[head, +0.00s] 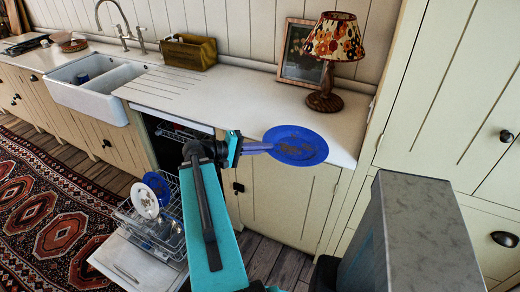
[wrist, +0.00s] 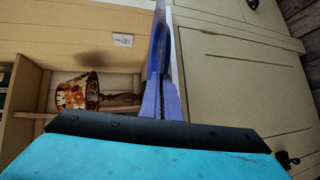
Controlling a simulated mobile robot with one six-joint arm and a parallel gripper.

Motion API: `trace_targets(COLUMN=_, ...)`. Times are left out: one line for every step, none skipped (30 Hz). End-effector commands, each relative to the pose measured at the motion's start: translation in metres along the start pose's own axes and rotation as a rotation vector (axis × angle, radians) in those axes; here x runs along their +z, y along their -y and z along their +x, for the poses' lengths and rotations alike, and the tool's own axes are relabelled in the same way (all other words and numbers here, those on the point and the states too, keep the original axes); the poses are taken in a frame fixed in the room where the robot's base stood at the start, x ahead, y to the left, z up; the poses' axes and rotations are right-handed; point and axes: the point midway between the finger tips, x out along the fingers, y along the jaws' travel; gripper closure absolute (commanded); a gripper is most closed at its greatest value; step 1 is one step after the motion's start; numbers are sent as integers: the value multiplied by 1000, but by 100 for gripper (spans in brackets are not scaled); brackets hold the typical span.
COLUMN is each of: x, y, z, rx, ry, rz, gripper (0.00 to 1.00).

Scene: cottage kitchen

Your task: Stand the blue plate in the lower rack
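A blue plate (head: 297,146) with brownish smears on its face is held level, out over or in front of the counter's right part. My gripper (head: 262,147) is shut on its left rim. In the wrist view the plate (wrist: 160,50) shows edge-on between my gripper's fingers (wrist: 163,105). The dishwasher's lower rack (head: 172,243) is pulled out at lower left, below and left of my gripper. A white plate (head: 145,200) and another blue plate (head: 157,187) stand in it. My arm hides part of the rack's right side.
The open dishwasher door (head: 125,262) lies low in front of the rack. A lamp (head: 333,45), a picture frame (head: 298,52) and a wooden caddy (head: 189,52) stand on the counter (head: 235,97). A white sink (head: 97,85) is at left. A tall cupboard (head: 450,95) closes off the right.

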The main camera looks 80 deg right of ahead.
Motion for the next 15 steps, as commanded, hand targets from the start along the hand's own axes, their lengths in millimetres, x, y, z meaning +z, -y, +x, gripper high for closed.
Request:
trace_targets(x=0, y=-2, z=-1, rx=4, ry=-2, rz=0, gripper=100)
trace_targets(x=-1, y=-2, z=-2, rx=4, ry=-3, rz=0, gripper=100)
trace_targets(x=-2, y=-2, z=-3, rx=4, ry=-6, rz=-1, gripper=100)
trace_targets(x=-3, y=-2, z=-5, rx=4, ry=-9, rz=-2, gripper=100)
trace_targets(x=-4, y=-2, z=-7, rx=4, ry=-13, rz=-3, gripper=100)
trace_targets(x=-6, y=-2, z=-11, rx=4, ry=-19, rz=-4, gripper=100)
trace_targets(x=-8, y=-2, z=-14, rx=4, ry=-26, rz=-6, gripper=100)
trace_targets(x=-10, y=-2, z=-18, rx=4, ry=-33, rz=-7, gripper=100)
trace_targets(x=-13, y=-1, z=-25, rx=4, ry=-44, rz=-10, gripper=100)
trace_targets(x=-15, y=-1, z=-30, rx=4, ry=-53, rz=-12, gripper=100)
trace_targets(x=-18, y=-1, z=-36, rx=3, ry=-63, rz=-15, gripper=100)
trace_targets(x=-22, y=-1, z=-44, rx=3, ry=-78, rz=-18, gripper=100)
trace_targets(x=-25, y=0, z=-50, rx=3, ry=-90, rz=-21, gripper=100)
trace_targets(x=-28, y=0, z=-58, rx=3, ry=-103, rz=-25, gripper=100)
trace_targets(x=-32, y=1, z=-68, rx=3, ry=-121, rz=-29, gripper=100)
